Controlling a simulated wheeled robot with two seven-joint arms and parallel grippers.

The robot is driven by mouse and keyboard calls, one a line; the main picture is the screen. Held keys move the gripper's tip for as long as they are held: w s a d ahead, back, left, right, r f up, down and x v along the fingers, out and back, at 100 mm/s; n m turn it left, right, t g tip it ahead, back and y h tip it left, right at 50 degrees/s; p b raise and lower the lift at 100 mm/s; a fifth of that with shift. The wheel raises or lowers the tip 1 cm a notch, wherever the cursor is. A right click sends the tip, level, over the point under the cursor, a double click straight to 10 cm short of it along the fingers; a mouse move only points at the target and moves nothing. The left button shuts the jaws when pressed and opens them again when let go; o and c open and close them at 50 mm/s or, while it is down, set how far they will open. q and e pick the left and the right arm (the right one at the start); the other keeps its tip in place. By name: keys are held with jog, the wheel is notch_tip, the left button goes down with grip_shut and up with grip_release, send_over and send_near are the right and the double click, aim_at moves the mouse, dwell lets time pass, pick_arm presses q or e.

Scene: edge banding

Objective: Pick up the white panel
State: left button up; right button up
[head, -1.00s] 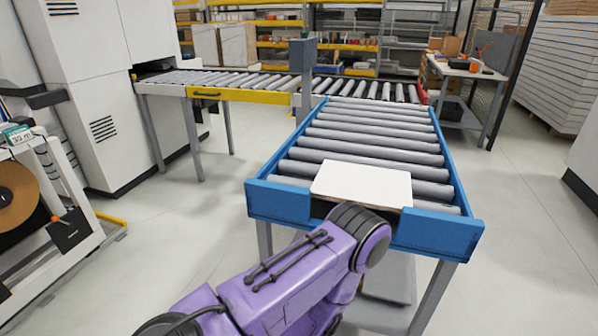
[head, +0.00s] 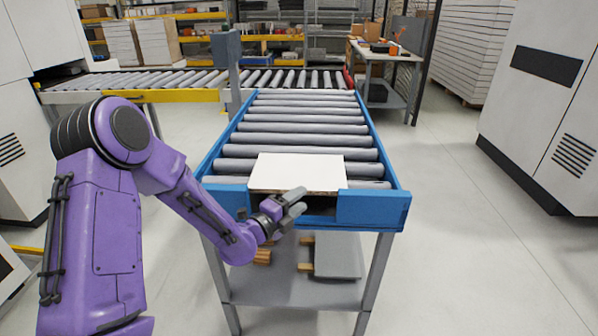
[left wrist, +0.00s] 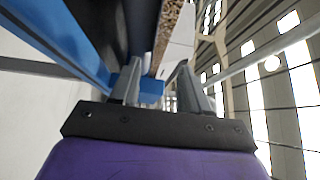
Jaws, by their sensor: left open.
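The white panel (head: 298,172) lies flat on the near end of the blue-framed roller conveyor (head: 372,208), over the gap in its front rail. My left gripper (head: 297,202) is at the panel's front edge. In the left wrist view the two fingers of my left gripper (left wrist: 157,88) stand apart, with the panel's brown chipboard edge (left wrist: 166,32) running down toward the space between them. I cannot tell whether the fingers touch the panel. My right gripper is not in view.
A grey post (head: 229,70) stands at the conveyor's back left. A lower shelf (head: 290,285) under the conveyor holds a grey board (head: 338,256). White cabinets stand left and right. The floor (head: 460,230) right of the conveyor is clear.

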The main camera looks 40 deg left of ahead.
aim_at(312, 193)
pick_arm(q)
jog(key=w, duration=0.2)
jog(key=w+p, duration=0.1)
jog(key=w, duration=0.1)
jog(key=w+d, duration=0.1)
jog(key=w, duration=0.1)
jog(key=shift+w+f, duration=0.2)
jog(key=shift+w, duration=0.05)
jog(key=shift+r, duration=0.15)
grip_shut()
